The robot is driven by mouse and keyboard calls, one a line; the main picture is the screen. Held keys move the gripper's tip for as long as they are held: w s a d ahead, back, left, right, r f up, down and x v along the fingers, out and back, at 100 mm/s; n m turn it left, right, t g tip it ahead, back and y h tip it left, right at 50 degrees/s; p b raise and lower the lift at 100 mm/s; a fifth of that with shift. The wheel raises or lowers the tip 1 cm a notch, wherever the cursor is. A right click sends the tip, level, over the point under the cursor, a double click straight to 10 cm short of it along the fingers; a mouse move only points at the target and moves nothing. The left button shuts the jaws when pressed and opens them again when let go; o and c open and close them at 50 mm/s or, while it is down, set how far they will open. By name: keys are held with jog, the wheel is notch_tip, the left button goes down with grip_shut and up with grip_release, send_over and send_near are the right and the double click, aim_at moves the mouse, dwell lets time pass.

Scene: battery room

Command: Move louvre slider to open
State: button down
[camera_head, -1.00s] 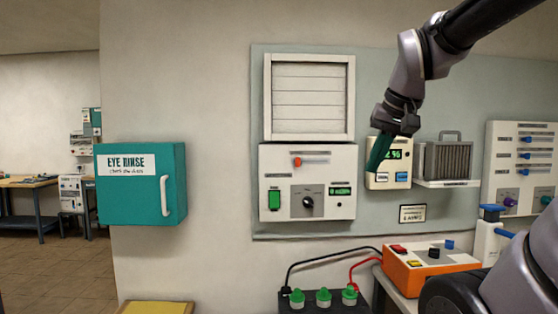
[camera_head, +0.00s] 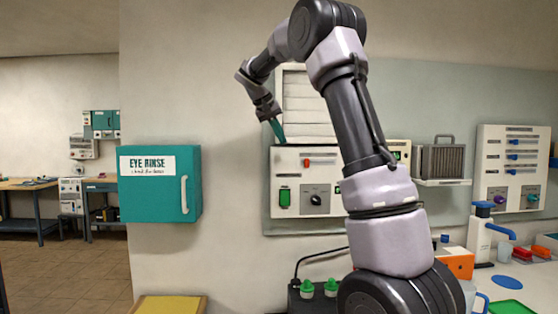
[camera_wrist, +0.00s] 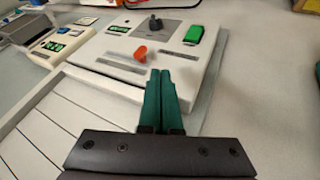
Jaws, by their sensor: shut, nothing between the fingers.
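The louvre slider has an orange-red knob (camera_head: 306,163) at the left part of its short horizontal slot, on the white control panel (camera_head: 270,190) under the louvre (camera_head: 297,92). The wrist view shows the scene upside down, with the knob (camera_wrist: 141,54) just beyond and left of my fingertips. My gripper (camera_head: 281,142) is shut and empty, its green fingers pointing down at the panel's upper left, left of the knob. In the wrist view the gripper (camera_wrist: 165,75) appears apart from the knob. The slot's end labels are too small to read.
The panel also carries a green switch (camera_head: 285,197) and a black rotary knob (camera_head: 316,199). My arm hides the panel's right part. A teal eye rinse box (camera_head: 160,205) juts from the wall at left. A grey finned unit (camera_head: 443,160) sits on a shelf at right.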

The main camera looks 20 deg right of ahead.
aim_at(326, 158)
jog(key=shift+w+a, duration=0.8)
jog(key=shift+w, duration=0.1)
jog(key=x, duration=0.9)
jog(key=shift+d+f, duration=0.15)
jog(key=shift+d, duration=0.1)
jog(key=d, duration=0.3)
jog(key=shift+s+d+f, duration=0.2)
jog(key=shift+s+f, duration=0.05)
jog(key=shift+s, duration=0.15)
jog(key=shift+d, duration=0.45)
jog(key=shift+s, duration=0.1)
jog(key=s+d, duration=0.1)
jog(key=d, duration=0.2)
jog(key=s+d, duration=0.1)
jog(key=d, duration=0.6)
jog(key=shift+s+d, duration=0.1)
jog(key=shift+s, duration=0.3)
